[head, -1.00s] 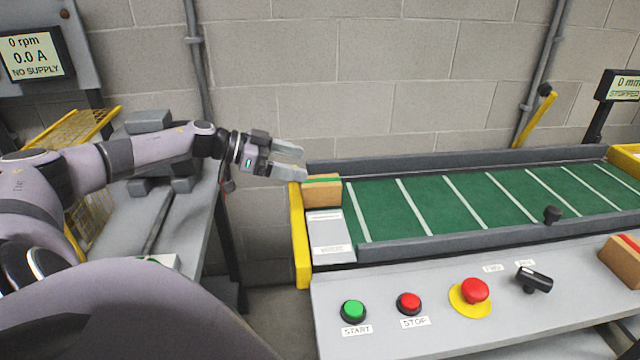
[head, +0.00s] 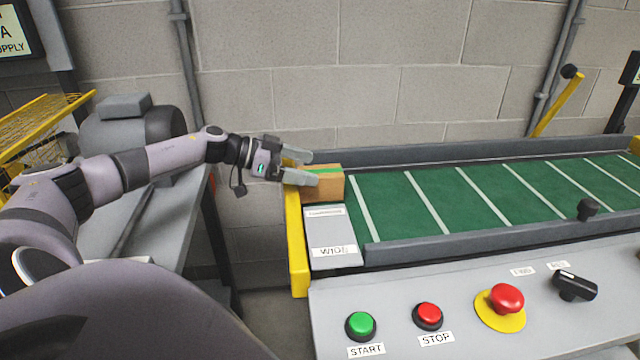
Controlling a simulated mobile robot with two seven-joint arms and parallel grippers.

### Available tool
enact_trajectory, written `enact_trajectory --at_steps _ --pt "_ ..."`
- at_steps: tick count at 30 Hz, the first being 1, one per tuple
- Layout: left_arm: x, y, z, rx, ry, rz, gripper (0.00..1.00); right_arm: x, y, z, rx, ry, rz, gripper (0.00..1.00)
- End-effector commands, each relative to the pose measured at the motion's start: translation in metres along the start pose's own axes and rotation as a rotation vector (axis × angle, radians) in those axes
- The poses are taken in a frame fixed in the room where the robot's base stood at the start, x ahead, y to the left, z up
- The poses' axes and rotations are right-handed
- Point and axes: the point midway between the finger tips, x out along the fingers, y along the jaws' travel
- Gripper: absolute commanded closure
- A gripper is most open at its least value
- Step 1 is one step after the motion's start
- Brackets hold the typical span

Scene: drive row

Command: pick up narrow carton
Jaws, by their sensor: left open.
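A small brown carton with a green stripe on top (head: 328,184) sits at the left end of the green conveyor belt, behind a grey plate labelled WIDE. I take it for the narrow carton. My left gripper (head: 306,169) is open at the carton's left side. Its near finger overlaps the carton's left part in the picture; I cannot tell whether they touch. The far finger shows at the carton's back left. My right gripper is out of view.
The conveyor (head: 460,198) has grey side rails and a yellow left end (head: 296,245). A control panel in front carries a green START button (head: 361,324), a red STOP button (head: 428,314), a red mushroom button (head: 507,298) and a black switch (head: 575,286). A block wall stands behind.

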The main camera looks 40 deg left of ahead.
Motion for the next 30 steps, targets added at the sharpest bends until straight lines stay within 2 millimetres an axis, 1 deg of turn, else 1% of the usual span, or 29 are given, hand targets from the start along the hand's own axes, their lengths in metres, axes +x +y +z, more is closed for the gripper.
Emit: enact_trajectory --at_steps 3,9,12,18,19,20,21,23,24,25,30 --pt "0.017 -0.001 0.003 -0.002 0.005 0.002 0.08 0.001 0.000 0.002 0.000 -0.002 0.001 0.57" --pt "0.039 -0.002 0.004 -0.002 0.003 0.001 0.08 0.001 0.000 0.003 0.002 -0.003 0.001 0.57" --pt "0.043 -0.002 0.005 -0.001 0.001 0.000 0.08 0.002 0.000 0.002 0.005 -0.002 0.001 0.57" --pt "0.044 -0.002 0.005 -0.001 -0.001 0.000 0.08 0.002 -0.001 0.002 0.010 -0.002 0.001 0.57" --pt "0.044 -0.002 0.005 -0.001 -0.001 0.000 0.12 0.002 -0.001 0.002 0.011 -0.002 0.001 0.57" --pt "0.044 -0.002 0.005 -0.001 -0.001 0.000 0.22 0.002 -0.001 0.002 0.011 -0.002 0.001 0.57" --pt "0.044 -0.002 0.005 -0.001 -0.001 0.000 0.35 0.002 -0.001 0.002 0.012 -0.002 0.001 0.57" --pt "0.043 -0.002 0.005 -0.001 -0.001 0.000 0.54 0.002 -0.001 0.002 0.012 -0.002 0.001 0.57" --pt "0.043 -0.002 0.005 -0.001 -0.001 0.000 0.67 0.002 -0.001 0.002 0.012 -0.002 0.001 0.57" --pt "0.043 -0.002 0.005 -0.001 -0.001 0.000 0.72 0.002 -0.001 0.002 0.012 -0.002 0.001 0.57" --pt "0.043 -0.002 0.004 -0.001 0.001 0.000 0.73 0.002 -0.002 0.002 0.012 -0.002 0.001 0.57"
